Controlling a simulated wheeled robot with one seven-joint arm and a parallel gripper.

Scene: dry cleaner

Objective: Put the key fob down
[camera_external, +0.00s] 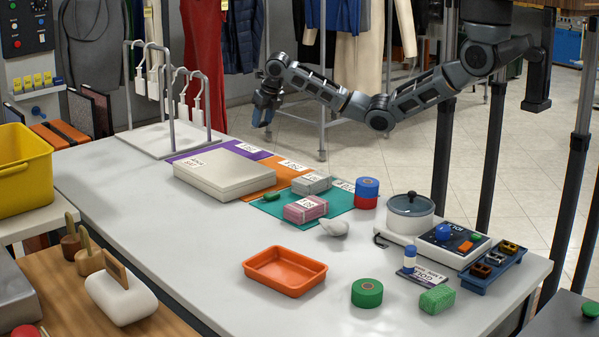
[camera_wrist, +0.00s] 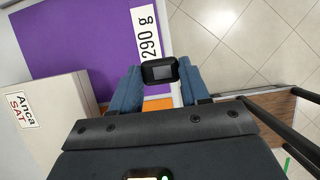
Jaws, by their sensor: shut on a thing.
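My gripper (camera_external: 263,116) hangs from the arm near the far edge of the white table in the external view. In the wrist view its two blue fingers (camera_wrist: 159,84) are shut on the key fob (camera_wrist: 159,70), a small black fob with a grey screen. The fob is held at the fingertips; I cannot make it out in the external view. Below it in the wrist view is a purple mat (camera_wrist: 75,40) with a white "290 g" label (camera_wrist: 147,35). The purple mat also shows at the table's far side in the external view (camera_external: 258,153).
An orange mat (camera_external: 270,184) and a teal mat (camera_external: 345,212) with small packs lie nearer. A hanger rack (camera_external: 172,95) stands left. Tiled floor lies beyond the table edge. The table's front left is clear.

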